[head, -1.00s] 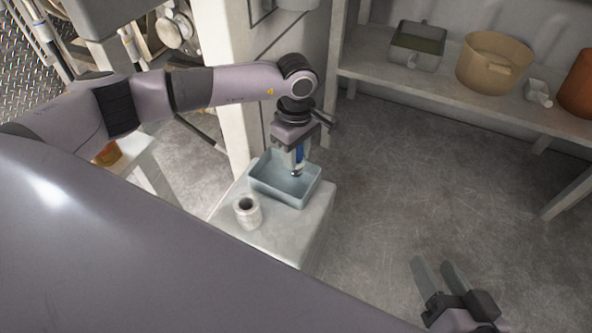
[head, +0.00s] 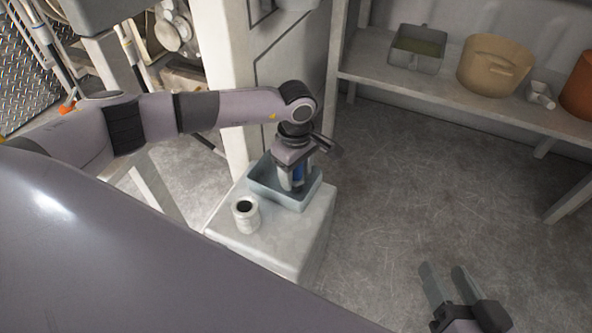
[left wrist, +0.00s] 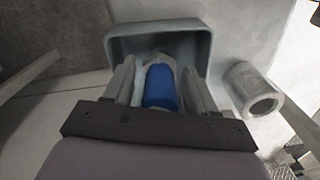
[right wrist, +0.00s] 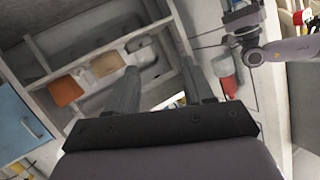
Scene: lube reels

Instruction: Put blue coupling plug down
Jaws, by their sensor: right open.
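The blue coupling plug (left wrist: 161,88) is between the fingers of my left gripper (head: 292,182), which appears shut on it. It is upright, low inside the grey-blue tray (head: 264,188) on a pale block. The tray rim (left wrist: 120,42) also shows in the left wrist view. The plug's lower end is hidden in the head view by the tray wall, so I cannot tell whether it touches the tray floor. My right gripper (head: 447,281) is open and empty over the floor at the lower right.
A white hollow cylinder (head: 246,214) stands on the pale block (head: 275,245) beside the tray. A shelf at the back right holds a metal bin (head: 417,48), a tan bucket (head: 494,66), a small white part (head: 540,94) and an orange container (head: 580,97). The floor between is clear.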

